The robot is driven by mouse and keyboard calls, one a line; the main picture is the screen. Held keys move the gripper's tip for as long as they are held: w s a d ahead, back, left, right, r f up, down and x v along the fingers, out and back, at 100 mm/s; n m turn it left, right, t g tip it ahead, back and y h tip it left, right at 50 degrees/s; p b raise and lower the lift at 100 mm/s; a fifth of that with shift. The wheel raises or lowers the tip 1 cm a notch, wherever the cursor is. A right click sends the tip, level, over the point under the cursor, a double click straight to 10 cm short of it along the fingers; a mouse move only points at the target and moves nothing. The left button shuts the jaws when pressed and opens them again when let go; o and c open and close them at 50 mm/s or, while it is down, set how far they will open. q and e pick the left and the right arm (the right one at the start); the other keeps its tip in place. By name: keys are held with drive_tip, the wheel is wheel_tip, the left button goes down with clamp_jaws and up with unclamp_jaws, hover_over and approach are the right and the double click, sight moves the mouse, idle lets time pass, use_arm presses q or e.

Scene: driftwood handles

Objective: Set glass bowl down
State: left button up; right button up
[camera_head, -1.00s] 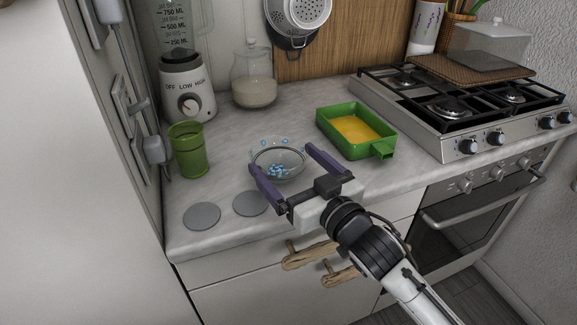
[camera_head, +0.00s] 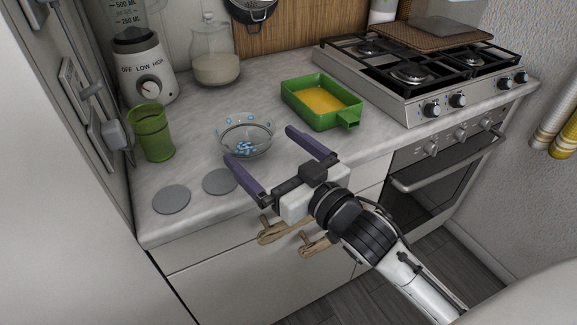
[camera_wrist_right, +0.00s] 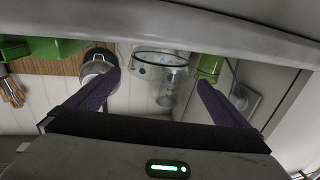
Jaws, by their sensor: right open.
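The glass bowl (camera_head: 246,141) stands upright on the countertop, clear glass with several small blue pieces inside. It also shows in the right wrist view (camera_wrist_right: 158,62), beyond and between the finger tips. My right gripper (camera_head: 270,146) is open, with its two purple fingers spread wide, just on the near side of the bowl. The fingers look apart from the bowl and nothing is between them. In the right wrist view the open fingers (camera_wrist_right: 157,88) point toward the bowl. My left gripper is not in view.
A green cup (camera_head: 152,134) and two grey discs (camera_head: 171,199) are left of the bowl. A green dish with yellow contents (camera_head: 322,102) is to the right, before the stove (camera_head: 420,75). A blender (camera_head: 143,70) and glass jug (camera_head: 215,60) stand behind. Wooden drawer handles (camera_head: 284,231) are below.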

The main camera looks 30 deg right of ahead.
drive_tip(key=v, duration=0.7)
drive_tip(key=shift+s+b, duration=0.3)
drive_tip(key=shift+s, duration=0.05)
